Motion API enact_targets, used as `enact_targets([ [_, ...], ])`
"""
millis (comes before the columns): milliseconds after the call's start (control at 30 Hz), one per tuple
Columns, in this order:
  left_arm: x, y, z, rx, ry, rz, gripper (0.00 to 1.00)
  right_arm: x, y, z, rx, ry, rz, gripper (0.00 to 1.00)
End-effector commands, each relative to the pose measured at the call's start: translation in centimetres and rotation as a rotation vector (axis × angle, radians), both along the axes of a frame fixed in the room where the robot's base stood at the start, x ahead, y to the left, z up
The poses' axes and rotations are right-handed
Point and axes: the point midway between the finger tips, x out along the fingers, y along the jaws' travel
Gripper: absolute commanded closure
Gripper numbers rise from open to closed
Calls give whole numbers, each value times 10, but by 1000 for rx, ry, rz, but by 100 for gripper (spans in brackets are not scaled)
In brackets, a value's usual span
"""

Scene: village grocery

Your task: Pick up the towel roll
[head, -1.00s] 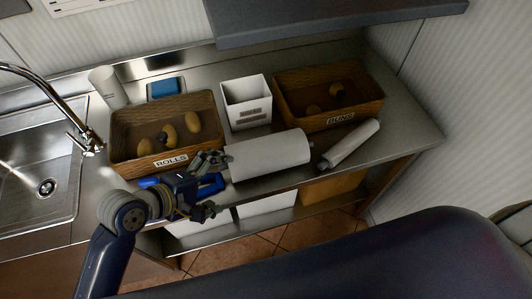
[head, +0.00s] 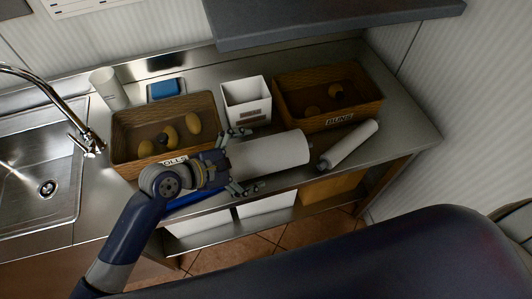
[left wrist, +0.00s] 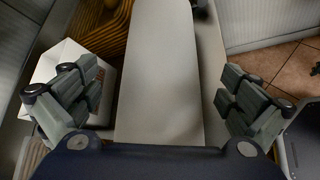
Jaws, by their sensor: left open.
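The large white towel roll (head: 275,154) lies on its side on the steel counter, in front of the crates. My left gripper (head: 247,160) is open at the roll's left end, with one finger on its far side and one on its near side. In the left wrist view the towel roll (left wrist: 160,70) runs away between the two open fingers of my left gripper (left wrist: 162,90), with a gap visible on each side. Its left end is hidden by the gripper in the head view. My right gripper is not in view.
Behind the roll stand a ROLLS crate (head: 120,128), a white box (head: 246,106) and a BUNS crate (head: 372,108). A thinner white roll (head: 350,143) lies just right of the towel roll. A sink (head: 45,185) is at left. A dark shelf (head: 330,22) overhangs the back.

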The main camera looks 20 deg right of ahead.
Motion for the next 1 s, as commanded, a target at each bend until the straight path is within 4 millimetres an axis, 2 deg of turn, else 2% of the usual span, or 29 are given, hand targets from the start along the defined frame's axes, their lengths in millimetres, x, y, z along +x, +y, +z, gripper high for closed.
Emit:
enact_targets([
  [233,10,-24,-19,1,1,0,0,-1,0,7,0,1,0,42],
  [533,13,-29,-23,2,-1,1,0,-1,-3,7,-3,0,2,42],
  [567,13,-29,-23,2,-1,1,2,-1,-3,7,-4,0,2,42],
  [767,12,-29,-23,2,-1,1,48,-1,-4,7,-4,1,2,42],
  [1000,12,-29,-23,0,-2,1,48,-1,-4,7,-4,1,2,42],
])
